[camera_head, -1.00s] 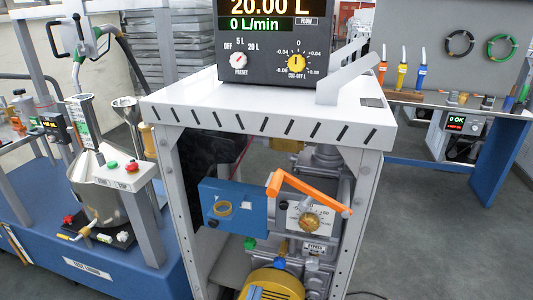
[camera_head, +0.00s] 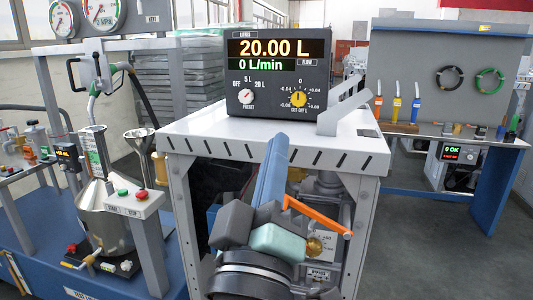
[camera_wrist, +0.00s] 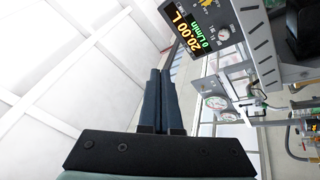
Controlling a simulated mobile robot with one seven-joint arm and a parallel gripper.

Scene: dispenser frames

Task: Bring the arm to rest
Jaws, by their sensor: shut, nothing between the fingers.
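My gripper (camera_head: 276,145) is in the lower middle of the head view, in front of the dispenser frame. Its blue fingers lie together, point upward and hold nothing. In the wrist view my gripper (camera_wrist: 160,72) also shows its two fingers side by side and shut, with pale wall panels behind them. My wrist and the fingers hide much of the dispenser's inside in the head view.
The dispenser (camera_head: 190,132) has a display (camera_head: 271,50) reading 20.00 L and 0 L/min. An orange lever (camera_head: 313,216) shows right of my gripper. A nozzle (camera_head: 105,78) hangs at left. A blue-legged bench (camera_head: 492,190) stands at right, with open floor before it.

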